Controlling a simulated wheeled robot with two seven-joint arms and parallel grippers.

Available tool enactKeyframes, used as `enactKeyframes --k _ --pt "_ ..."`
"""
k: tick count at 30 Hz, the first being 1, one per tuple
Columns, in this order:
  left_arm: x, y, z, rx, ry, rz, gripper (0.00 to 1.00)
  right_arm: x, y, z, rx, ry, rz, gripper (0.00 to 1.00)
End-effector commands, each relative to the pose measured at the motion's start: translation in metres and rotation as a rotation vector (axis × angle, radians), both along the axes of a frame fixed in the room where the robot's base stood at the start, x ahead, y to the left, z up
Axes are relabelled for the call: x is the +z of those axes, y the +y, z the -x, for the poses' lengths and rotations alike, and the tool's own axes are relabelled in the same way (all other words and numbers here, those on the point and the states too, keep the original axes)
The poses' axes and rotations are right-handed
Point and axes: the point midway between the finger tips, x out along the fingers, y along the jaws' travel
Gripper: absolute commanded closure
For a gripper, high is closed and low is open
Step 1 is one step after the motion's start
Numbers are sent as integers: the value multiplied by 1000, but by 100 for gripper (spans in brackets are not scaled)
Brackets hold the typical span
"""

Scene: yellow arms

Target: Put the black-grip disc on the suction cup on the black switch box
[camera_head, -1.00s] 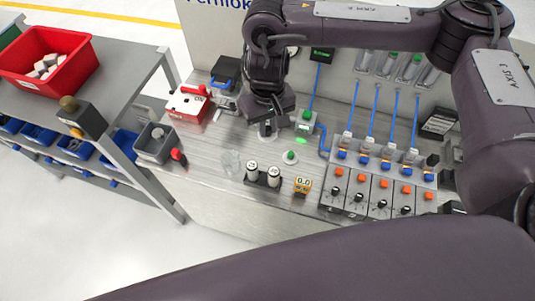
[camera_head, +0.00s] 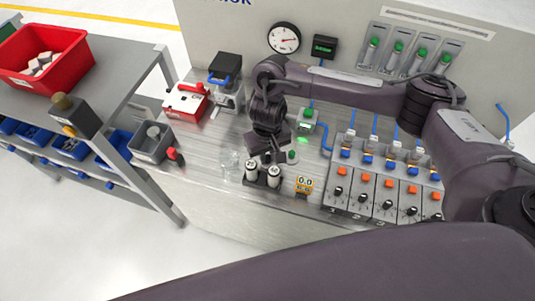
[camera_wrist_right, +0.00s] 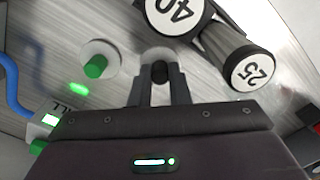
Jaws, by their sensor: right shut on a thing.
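The black-grip disc (camera_wrist_right: 160,72) shows in the right wrist view as a small black knob between my right gripper's fingertips (camera_wrist_right: 159,80). The fingers are shut on this grip, and the pale disc under it is partly hidden. In the head view my right gripper (camera_head: 269,156) is low over the bench, just behind two weights. I cannot tell whether the disc touches the bench. The black switch box (camera_head: 87,121) stands on the shelf edge at the left, with an olive-brown cup (camera_head: 62,101) on top. My right gripper is far from it. My left gripper is not in view.
A green-grip disc (camera_wrist_right: 96,66) lies close beside the held disc. Two labelled weights (camera_head: 262,175) stand in front, with a clear glass (camera_head: 230,162) to their left. A grey bin (camera_head: 151,142) and a red box (camera_head: 186,103) stand further left. Several valve units (camera_head: 380,185) fill the right.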

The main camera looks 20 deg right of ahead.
Motion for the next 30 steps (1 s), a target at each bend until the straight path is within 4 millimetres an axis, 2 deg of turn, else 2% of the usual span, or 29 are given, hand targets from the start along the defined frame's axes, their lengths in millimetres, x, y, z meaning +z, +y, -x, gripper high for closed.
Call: enactKeyframes --k 7,8,12,22,26,30 --pt "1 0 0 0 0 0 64 -3 0 0 -1 1 0 100" --pt "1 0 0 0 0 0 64 -2 0 0 -1 0 0 80" --pt "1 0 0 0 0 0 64 -2 0 0 0 0 0 62" --pt "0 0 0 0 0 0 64 1 0 0 1 -2 0 62" --pt "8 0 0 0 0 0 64 20 0 -2 2 -6 -1 62" --pt "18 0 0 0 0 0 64 50 0 -2 3 -8 1 62"
